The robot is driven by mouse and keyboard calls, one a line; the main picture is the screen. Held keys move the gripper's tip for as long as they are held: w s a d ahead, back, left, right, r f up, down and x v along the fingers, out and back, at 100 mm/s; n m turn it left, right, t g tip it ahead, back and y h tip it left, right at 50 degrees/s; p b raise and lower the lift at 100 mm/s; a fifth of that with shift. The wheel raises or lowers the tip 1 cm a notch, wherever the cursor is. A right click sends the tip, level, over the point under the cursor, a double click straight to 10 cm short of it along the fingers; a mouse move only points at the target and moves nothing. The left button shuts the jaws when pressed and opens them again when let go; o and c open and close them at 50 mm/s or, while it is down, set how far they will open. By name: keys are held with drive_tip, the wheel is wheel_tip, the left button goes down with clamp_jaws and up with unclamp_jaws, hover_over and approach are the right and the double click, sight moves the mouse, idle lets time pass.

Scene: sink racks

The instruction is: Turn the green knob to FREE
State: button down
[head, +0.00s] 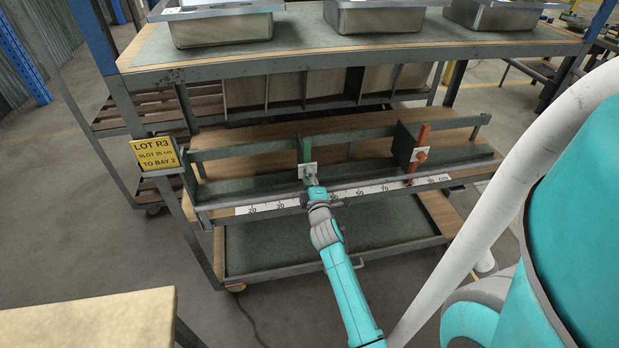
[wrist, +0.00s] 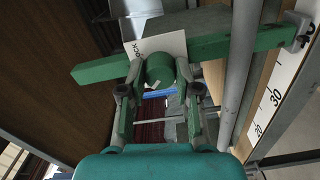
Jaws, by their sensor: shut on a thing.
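The green knob (wrist: 160,69) sits between the two fingers of my gripper (wrist: 160,88) in the wrist view, and the gripper is shut on it. A white plate (wrist: 144,47) lies behind the knob, with dark lettering partly hidden; I cannot read FREE on it. A small pale mark shows on the knob. The knob and plate are on a green bar (wrist: 222,42), which runs across the wrist view. In the head view my gripper (head: 314,192) reaches the white plate (head: 308,169) on the green upright (head: 305,148); the knob is hard to make out there.
An orange upright (head: 420,143) with its own plate stands to the right on the same rack. A white scale (head: 266,206) runs along the front rail. A yellow sign (head: 156,153) reads LOT R3, SLOT 35 cm, TO BAY 2. Metal sinks (head: 222,28) stand on the upper shelf.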

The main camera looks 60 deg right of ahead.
idle(0.4)
drive_tip(key=c, duration=0.8)
unclamp_jaws()
drive_tip(key=v, duration=1.2)
